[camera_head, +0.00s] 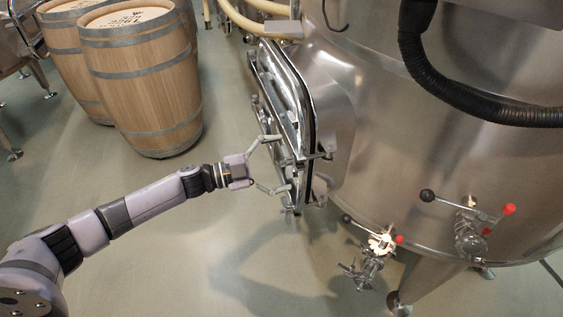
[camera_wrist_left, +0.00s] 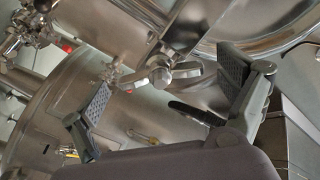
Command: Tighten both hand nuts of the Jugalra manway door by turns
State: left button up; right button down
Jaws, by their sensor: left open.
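The manway door (camera_head: 284,92) is an oval steel door on the side of the vat, seen almost edge-on and lying against its frame. My left gripper (camera_head: 284,163) is open at the door's lower part, its two fingers spread. In the left wrist view, a steel hand nut with a round end and side wings (camera_wrist_left: 161,76) shows between the spread fingers of the left gripper (camera_wrist_left: 165,92). I see no finger touching it. The second hand nut cannot be made out clearly. My right gripper is not in view.
The steel vat (camera_head: 400,165) fills the right side, with a black hose (camera_head: 460,95) across it. Valves with black and red knobs (camera_head: 470,225) stick out low on the vat. Wooden barrels (camera_head: 145,80) stand at upper left. The floor (camera_head: 170,250) below my left arm is clear.

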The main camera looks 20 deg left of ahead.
pick_arm(q)
jog(key=v, duration=1.1)
jog(key=shift+s+a, duration=0.25)
jog(key=w+a+f+n+t+y, duration=0.1)
jog(key=a+f+n+t+y, duration=0.2)
jog(key=f, duration=0.7)
jog(key=w+a+f+n+t+y, duration=0.1)
jog(key=a+f+n+y, duration=0.3)
jog(key=f, duration=0.5)
jog(key=s+f+n+g+y, duration=0.1)
jog(key=s+f+n+y, duration=0.25)
jog(key=f, duration=0.45)
jog(key=s+f+n+g+y, duration=0.25)
jog(key=s+f, duration=0.25)
jog(key=f, duration=0.4)
jog(key=s+d+f+n+g+y, duration=0.2)
jog(key=s+f+g, duration=0.2)
jog(key=s+f, duration=0.95)
jog(key=s+d+f+g, duration=0.1)
jog(key=s+d+f, duration=0.1)
jog(key=s, duration=0.6)
jog(key=s+d+f+n+g, duration=0.1)
jog(key=s+d+f+g, duration=0.1)
jog(key=s, duration=0.6)
jog(key=s+d+f+n+g, duration=0.1)
jog(key=s+d, duration=0.3)
jog(key=s, duration=0.4)
jog(key=shift+d+f+g, duration=0.4)
jog(key=shift+f+g, duration=0.35)
jog(key=shift+f, duration=0.1)
